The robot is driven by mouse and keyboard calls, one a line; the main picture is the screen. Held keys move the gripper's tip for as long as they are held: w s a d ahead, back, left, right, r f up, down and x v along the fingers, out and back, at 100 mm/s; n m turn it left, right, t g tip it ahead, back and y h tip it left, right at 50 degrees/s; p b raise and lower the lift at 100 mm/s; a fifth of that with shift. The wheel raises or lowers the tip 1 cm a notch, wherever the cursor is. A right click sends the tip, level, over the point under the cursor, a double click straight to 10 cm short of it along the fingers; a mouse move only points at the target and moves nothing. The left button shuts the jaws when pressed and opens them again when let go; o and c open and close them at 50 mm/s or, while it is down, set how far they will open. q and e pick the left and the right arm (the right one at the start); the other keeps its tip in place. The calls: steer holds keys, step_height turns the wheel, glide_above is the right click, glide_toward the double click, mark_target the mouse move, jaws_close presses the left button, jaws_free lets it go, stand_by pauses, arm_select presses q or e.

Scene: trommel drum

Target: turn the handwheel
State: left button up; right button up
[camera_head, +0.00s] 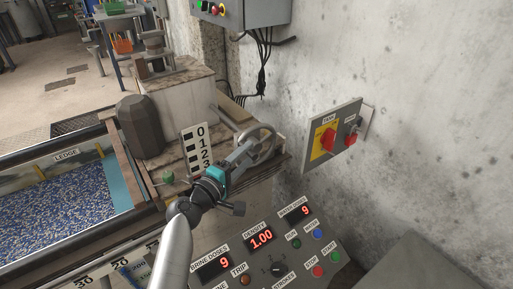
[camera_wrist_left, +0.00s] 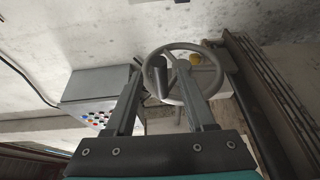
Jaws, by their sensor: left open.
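The grey handwheel (camera_head: 271,141) stands at the right end of the bench, by the concrete wall. It also shows in the left wrist view (camera_wrist_left: 186,45) as a spoked ring with a dark stub handle (camera_wrist_left: 155,75) near its left side. My left gripper (camera_head: 247,150) reaches the wheel from the front left with its jaws open. In the left wrist view the two fingers point at the wheel, with the stub handle between their tips. I cannot tell whether a finger touches the wheel. My right gripper is not in view.
A numbered scale plate (camera_head: 195,148) stands left of the wheel. A control panel (camera_head: 262,238) with red displays and buttons lies below. A switch plate (camera_head: 330,137) is on the wall at right. A trough of blue granules (camera_head: 60,212) is at left.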

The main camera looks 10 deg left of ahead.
mark_target(257, 146)
arm_select(q)
steer(key=shift+b+x, duration=0.6)
steer(key=shift+x, duration=2.2)
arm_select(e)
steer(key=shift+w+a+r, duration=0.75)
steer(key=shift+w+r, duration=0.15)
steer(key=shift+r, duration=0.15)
arm_select(q)
jaws_close()
